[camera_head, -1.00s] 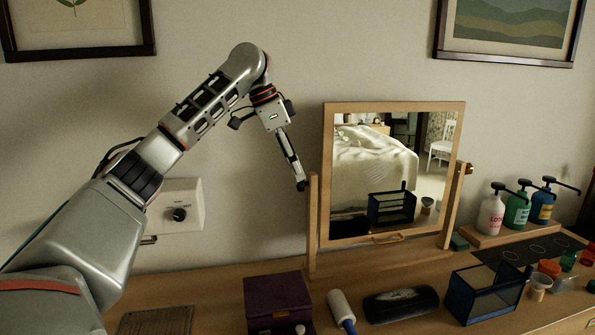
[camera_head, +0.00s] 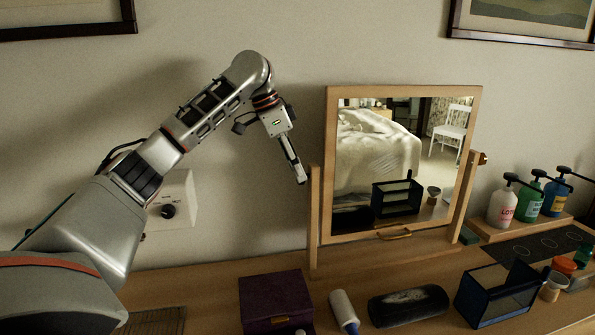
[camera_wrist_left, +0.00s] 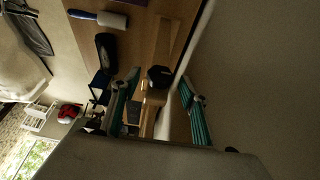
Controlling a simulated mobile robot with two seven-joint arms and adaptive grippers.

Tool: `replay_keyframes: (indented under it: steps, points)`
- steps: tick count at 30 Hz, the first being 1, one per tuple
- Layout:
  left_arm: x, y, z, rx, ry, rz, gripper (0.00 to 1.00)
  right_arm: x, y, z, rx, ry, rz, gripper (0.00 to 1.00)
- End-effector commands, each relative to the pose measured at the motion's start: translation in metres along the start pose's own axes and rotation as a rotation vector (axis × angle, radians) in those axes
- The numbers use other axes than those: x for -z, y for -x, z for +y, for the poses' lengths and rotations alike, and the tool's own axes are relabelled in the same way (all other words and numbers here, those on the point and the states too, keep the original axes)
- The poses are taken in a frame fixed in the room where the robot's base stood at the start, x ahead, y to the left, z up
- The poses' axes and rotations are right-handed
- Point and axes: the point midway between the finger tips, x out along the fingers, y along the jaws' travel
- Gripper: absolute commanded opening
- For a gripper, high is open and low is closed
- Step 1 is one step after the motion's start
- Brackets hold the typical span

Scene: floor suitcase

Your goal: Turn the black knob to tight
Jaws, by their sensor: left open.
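A black faceted knob (camera_wrist_left: 160,76) sits on the mirror's wooden post in the left wrist view, framed between the two fingertips. I cannot tell whether they touch it. In the head view my left gripper (camera_head: 298,172) is open and points down beside the top of the mirror's left post (camera_head: 315,215); the knob there is hidden. The framed tilting mirror (camera_head: 400,215) stands on the wooden dresser. The left wrist view shows the green-sided fingers of my left gripper (camera_wrist_left: 159,85) apart. My right gripper is out of view.
A white wall box with a black dial (camera_head: 168,211) is behind my left arm. A purple box (camera_head: 275,300), a white roller (camera_head: 343,308), a black case (camera_head: 408,305) and a dark glass box (camera_head: 500,292) line the dresser front. Pump bottles (camera_head: 503,205) stand at right.

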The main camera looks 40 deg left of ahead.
Motion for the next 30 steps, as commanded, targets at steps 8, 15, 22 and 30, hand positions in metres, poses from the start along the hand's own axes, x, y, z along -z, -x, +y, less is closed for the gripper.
replay_keyframes:
  steps: [8, 15, 22, 30]
  points:
    - [-0.0001, -0.0148, -0.0003, 0.001, 0.0, 0.001, 0.44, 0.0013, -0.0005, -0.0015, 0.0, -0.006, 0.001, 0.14]
    - [0.0, -0.0145, -0.0002, 0.001, 0.0, 0.001, 0.31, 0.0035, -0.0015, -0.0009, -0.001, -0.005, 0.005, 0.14]
    - [0.0, -0.0144, -0.0002, 0.001, 0.0, 0.001, 0.07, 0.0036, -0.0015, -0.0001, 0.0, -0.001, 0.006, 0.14]
    - [0.0, -0.0143, 0.0011, 0.045, -0.02, 0.0, 0.07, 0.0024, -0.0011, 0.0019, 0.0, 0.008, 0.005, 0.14]
